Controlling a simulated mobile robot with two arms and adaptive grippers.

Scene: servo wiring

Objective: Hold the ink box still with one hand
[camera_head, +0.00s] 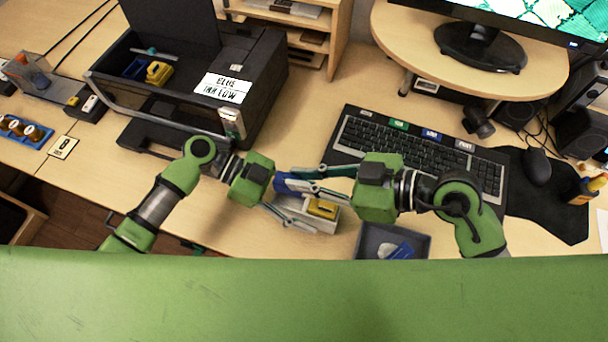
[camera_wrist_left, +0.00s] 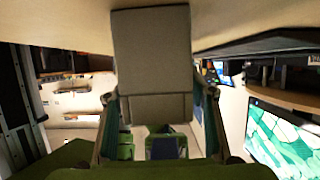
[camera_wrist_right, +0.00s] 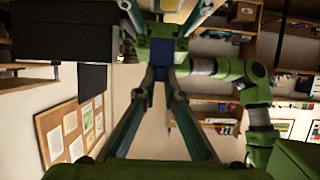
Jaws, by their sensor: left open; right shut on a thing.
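The ink box (camera_head: 321,227) is a small pale box near the table's front, with a yellow cartridge (camera_head: 322,208) in it. My left gripper (camera_head: 325,208) is open, its fingers on either side of the box; whether they touch it I cannot tell. In the left wrist view the box's grey-beige face (camera_wrist_left: 152,50) fills the space between the fingers. My right gripper (camera_head: 293,179) comes from the right, shut on a blue cartridge (camera_head: 283,184) at the box's far left side. The cartridge also shows between the fingertips in the right wrist view (camera_wrist_right: 160,72). The fingers hide part of the box.
An open black printer (camera_head: 262,85) with a "BLUE INK LOW" sign (camera_head: 222,88) stands behind my left gripper, yellow and blue cartridges inside. A dark tray (camera_head: 418,232) holding a blue piece is right of the box. A keyboard (camera_head: 420,150) lies behind my right gripper.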

